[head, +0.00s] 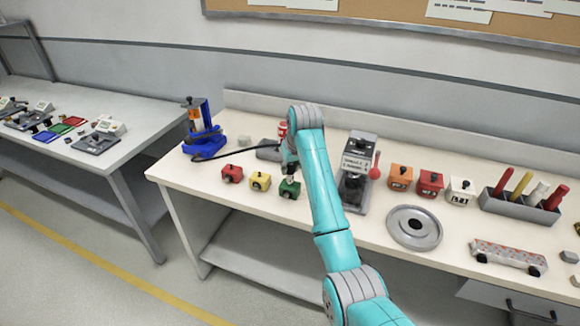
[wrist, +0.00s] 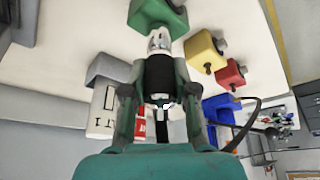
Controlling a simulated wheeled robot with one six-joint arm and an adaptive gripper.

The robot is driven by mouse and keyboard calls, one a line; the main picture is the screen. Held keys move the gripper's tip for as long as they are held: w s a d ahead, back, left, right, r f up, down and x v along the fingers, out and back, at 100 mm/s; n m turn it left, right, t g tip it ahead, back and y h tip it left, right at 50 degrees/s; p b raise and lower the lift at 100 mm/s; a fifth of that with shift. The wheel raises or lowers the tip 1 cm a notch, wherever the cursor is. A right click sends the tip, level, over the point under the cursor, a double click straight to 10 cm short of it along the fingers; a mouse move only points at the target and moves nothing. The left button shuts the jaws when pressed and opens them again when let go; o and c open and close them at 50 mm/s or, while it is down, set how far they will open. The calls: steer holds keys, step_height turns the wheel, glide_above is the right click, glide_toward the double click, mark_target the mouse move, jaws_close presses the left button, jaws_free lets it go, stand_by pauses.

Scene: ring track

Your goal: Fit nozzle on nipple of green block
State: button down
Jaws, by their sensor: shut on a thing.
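The green block (head: 289,190) stands on the bench at the right end of a row of small coloured blocks. In the wrist view the green block (wrist: 157,13) is at the top, straight ahead of my gripper (wrist: 159,88). My gripper is shut on the dark nozzle (wrist: 159,72), between its two fingers. A pale metallic piece (wrist: 157,42) lies between the nozzle and the block; I cannot tell whether it is nozzle tip or nipple, or whether they touch. In the head view my gripper (head: 289,167) is just above the green block, and the nozzle is mostly hidden.
Yellow (head: 260,181) and red (head: 232,173) blocks stand to the left. A blue pump (head: 203,138) with a black hose stands at the back left. A grey block (head: 268,151) is behind my gripper. A machine (head: 355,175) and a round metal plate (head: 414,226) are to the right.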

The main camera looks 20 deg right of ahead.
steer(key=c, duration=0.8)
jaws_free()
